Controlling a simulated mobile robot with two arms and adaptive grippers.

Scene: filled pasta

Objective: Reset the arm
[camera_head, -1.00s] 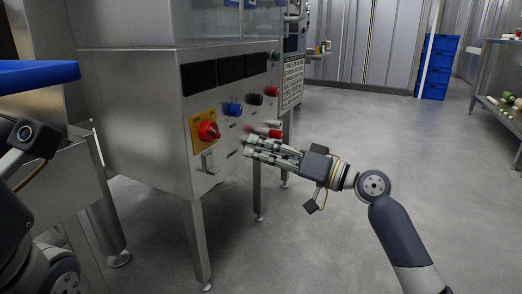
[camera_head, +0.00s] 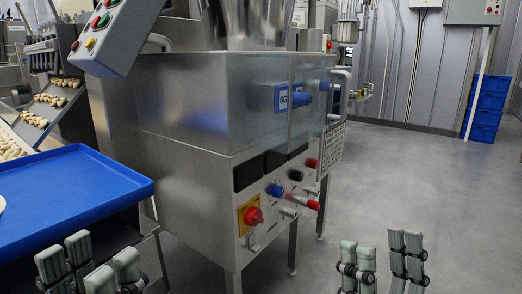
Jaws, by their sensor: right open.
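My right gripper (camera_head: 383,262) is at the bottom right of the head view, over the grey floor. Its fingers point up and stand apart with nothing between them. My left gripper (camera_head: 92,268) is at the bottom left, below and in front of the blue tray. Its fingers point up with a gap between them, and nothing shows in it. Most of both arms is out of frame. Neither gripper touches the steel machine (camera_head: 190,170) in the middle.
The machine front carries a red knob (camera_head: 253,215) on a yellow plate and several coloured switches. A blue tray (camera_head: 90,190) lies at the left, near my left gripper. A button box (camera_head: 118,30) hangs above it. Blue crates (camera_head: 485,107) stand far right. The floor at right is clear.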

